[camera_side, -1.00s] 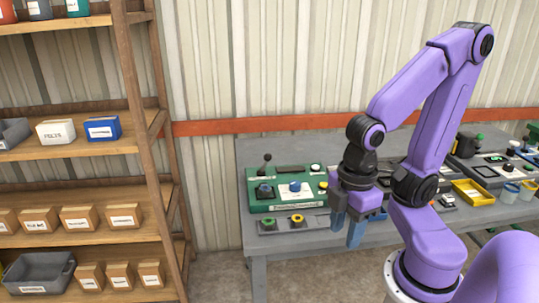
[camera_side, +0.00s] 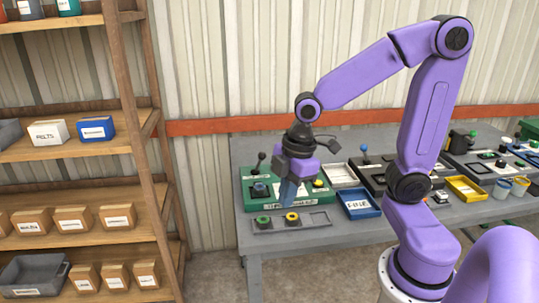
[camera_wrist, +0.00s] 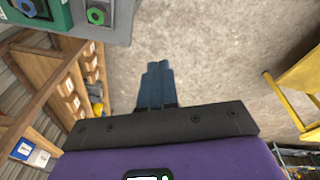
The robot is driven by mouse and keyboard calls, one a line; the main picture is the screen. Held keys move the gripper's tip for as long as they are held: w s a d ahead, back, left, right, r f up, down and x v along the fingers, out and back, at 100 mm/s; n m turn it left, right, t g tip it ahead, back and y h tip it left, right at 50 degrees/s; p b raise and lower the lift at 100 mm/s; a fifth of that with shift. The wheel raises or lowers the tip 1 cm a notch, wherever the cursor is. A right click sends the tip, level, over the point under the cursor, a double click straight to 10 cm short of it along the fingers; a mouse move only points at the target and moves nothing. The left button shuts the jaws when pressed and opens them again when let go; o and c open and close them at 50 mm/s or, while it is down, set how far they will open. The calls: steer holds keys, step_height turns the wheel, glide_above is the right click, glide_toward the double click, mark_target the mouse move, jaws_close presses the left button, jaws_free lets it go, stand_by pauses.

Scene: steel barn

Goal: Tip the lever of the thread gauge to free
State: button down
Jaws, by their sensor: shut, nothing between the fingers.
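A green device (camera_side: 249,195) stands at the left end of the bench, with a black-knobbed lever (camera_side: 261,158) upright at its back left. Its front label is too small to read, so I cannot tell for sure that it is the thread gauge. Another lever with a blue knob (camera_side: 364,149) rises from a black device (camera_side: 372,178) farther right. My gripper (camera_side: 289,201) points down in front of the green device, hiding part of its middle. In the wrist view my gripper (camera_wrist: 158,66) has its blue fingers together and empty. A corner of the green device (camera_wrist: 57,14) shows there at the top left.
A grey tray (camera_side: 320,219) with green and yellow ring parts lies in front of the green device. A blue labelled tray (camera_side: 359,204), a white tray (camera_side: 339,175) and a yellow tray (camera_side: 466,188) are to the right. A wooden shelf (camera_side: 75,164) stands left, across a gap.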

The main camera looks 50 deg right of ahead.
steer(key=w+d+n+t, duration=0.1)
steer(key=w+d+t, duration=0.1)
steer(key=w+d, duration=0.85)
steer(key=n+t+h, duration=0.1)
steer(key=h, duration=0.1)
glide_toward(260, 161)
steer(key=s+f, duration=0.1)
steer(key=f, duration=0.1)
steer(key=s+f, duration=0.3)
steer(key=shift+s+d+f, duration=0.1)
steer(key=shift+d+f, duration=0.05)
steer(key=shift+f, duration=0.2)
steer(key=shift+w+d+r, duration=0.1)
steer(key=shift+w, duration=0.5)
steer(key=shift+w+d+r, duration=0.1)
steer(key=shift+w+r, duration=0.05)
steer(key=shift+w, duration=0.4)
steer(key=shift+w+d, duration=0.15)
steer(key=shift+w, duration=0.65)
steer(key=shift+w+a+r+g+h, duration=0.3)
steer(key=shift+w+a+g+h, duration=0.1)
steer(key=shift+w+a+g, duration=0.1)
steer(key=shift+w+a+r+n+g+h, duration=0.15)
steer(key=shift+w+a+n+g+h, duration=0.45)
steer(key=shift+w+a+g+h, duration=1.4)
